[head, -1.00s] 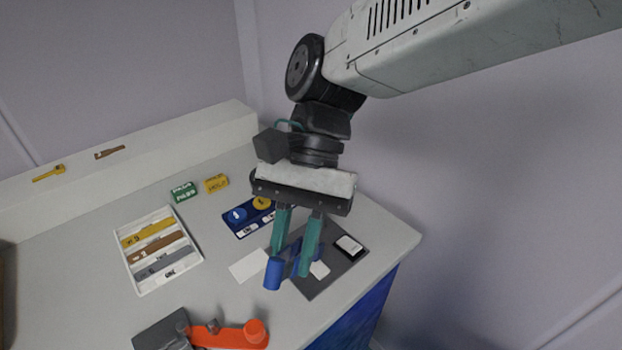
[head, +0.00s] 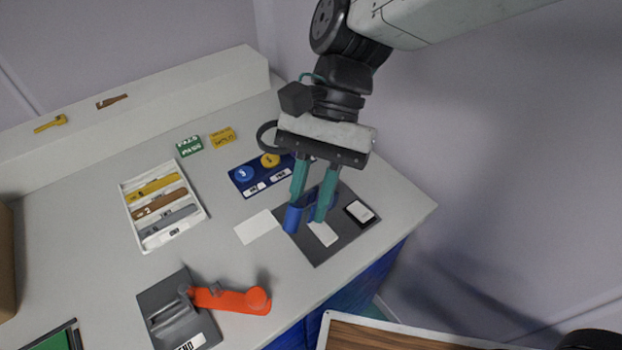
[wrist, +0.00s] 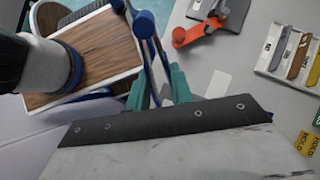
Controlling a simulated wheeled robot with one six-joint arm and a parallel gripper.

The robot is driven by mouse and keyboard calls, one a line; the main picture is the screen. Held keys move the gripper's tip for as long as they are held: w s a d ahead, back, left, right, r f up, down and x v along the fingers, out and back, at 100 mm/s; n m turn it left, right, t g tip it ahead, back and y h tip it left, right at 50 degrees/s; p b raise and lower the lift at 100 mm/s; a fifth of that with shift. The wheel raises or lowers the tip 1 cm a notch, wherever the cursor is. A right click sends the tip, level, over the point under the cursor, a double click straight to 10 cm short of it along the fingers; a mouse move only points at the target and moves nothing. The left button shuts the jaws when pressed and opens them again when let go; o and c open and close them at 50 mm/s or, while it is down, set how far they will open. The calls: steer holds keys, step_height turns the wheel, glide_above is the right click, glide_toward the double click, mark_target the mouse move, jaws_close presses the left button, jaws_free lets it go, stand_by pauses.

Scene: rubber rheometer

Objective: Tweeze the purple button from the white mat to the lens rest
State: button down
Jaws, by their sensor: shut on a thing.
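My gripper (head: 308,211) has teal fingers shut on a blue pair of tweezers (head: 292,219), over the dark grey pad. The tweezers also show in the wrist view (wrist: 144,25), with two blue rounded ends. A plain white mat (head: 259,227) lies on the bench just left of the grey pad. It shows as a pale rectangle in the wrist view (wrist: 218,84). I cannot make out a purple button in any view. A white patch (head: 323,234) on the grey pad and a small black-and-white block (head: 360,213) are near the gripper; I cannot tell which is the lens rest.
A dark grey pad (head: 318,252) lies under the gripper. A blue tray (head: 247,190) holds round discs. A white strip tray (head: 171,240), an orange-armed device (head: 228,300) and a wood-topped surface (head: 370,337) stand around. The bench between the trays is clear.

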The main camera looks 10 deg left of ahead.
step_height(320, 180, down, 6)
stand_by(0.5)
steer(key=shift+f, duration=0.15)
steer(key=c, duration=1.7)
jaws_free()
step_height(320, 180, up, 10)
steer(key=shift+r, duration=0.1)
